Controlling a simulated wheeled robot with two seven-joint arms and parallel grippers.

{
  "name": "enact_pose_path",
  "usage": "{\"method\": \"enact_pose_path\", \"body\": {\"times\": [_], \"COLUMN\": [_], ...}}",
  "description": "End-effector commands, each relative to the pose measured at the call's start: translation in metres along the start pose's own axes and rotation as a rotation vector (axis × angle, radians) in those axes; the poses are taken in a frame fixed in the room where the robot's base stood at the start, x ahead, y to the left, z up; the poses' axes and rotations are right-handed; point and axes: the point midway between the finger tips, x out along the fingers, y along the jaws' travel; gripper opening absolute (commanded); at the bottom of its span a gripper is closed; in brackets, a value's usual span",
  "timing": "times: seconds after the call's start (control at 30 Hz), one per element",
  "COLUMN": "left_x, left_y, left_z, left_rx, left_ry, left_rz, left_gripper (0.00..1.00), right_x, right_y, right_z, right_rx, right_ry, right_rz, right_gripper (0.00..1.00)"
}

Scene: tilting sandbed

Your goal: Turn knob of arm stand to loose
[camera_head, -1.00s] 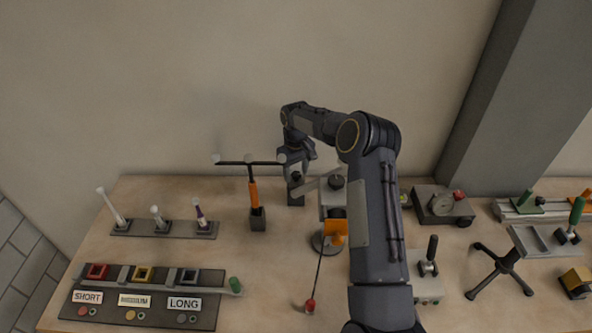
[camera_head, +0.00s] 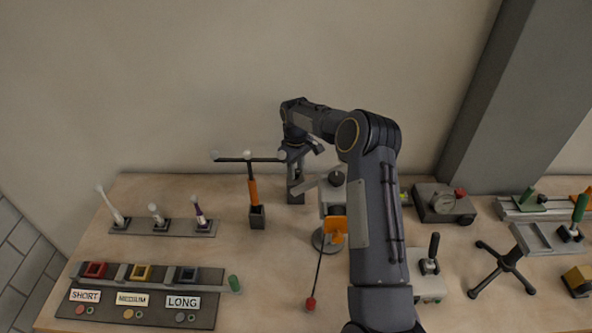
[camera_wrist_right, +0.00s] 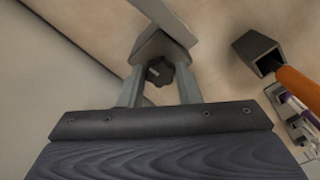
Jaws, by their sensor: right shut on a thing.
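The arm stand is a dark grey post (camera_head: 296,194) at the back of the table, with a pale grey arm (camera_head: 322,181) reaching right from it. My right gripper (camera_head: 296,172) is at the top of this post, and my wrist partly hides it. In the right wrist view, the dark lobed knob (camera_wrist_right: 160,71) sits between the two grey fingers (camera_wrist_right: 160,85) of my right gripper, against the stand's grey block (camera_wrist_right: 163,46). The gripper is shut on the knob. My left gripper is not in view.
A black T-bar on an orange stem (camera_head: 253,190) stands close left of the post. A round-based device with an orange block (camera_head: 335,229) and a red-tipped rod stands at right front. A labelled panel (camera_head: 205,311) lies front left. My right forearm covers the table's middle right.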

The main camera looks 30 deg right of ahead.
Motion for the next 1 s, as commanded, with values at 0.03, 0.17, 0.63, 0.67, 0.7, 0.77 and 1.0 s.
{"method": "enact_pose_path", "body": {"times": [0.03, 0.17, 0.63, 0.67, 0.7, 0.77, 1.0], "left_x": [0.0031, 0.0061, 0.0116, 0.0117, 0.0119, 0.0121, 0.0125], "left_y": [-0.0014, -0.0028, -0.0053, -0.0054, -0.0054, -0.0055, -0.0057], "left_z": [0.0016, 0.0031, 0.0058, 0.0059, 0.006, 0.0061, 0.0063], "left_rx": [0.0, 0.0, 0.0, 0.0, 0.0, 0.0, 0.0], "left_ry": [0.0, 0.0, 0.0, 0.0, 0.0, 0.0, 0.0], "left_rz": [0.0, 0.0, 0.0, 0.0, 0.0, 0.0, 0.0], "left_gripper": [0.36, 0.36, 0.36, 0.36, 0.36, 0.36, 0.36], "right_x": [0.0013, 0.0008, -0.0004, -0.0004, -0.0004, -0.0005, -0.0008], "right_y": [0.0, 0.0002, 0.0003, 0.0003, 0.0003, 0.0003, 0.0002], "right_z": [-0.0002, -0.0002, -0.0001, 0.0, 0.0, 0.0, -0.0001], "right_rx": [-0.044, -0.168, -0.614, -0.643, -0.681, -0.737, -0.966], "right_ry": [0.0, 0.001, 0.0, 0.0, 0.0, 0.0, 0.001], "right_rz": [0.001, 0.001, 0.001, 0.001, 0.001, 0.001, 0.001], "right_gripper": [0.08, 0.08, 0.08, 0.08, 0.08, 0.08, 0.08]}}
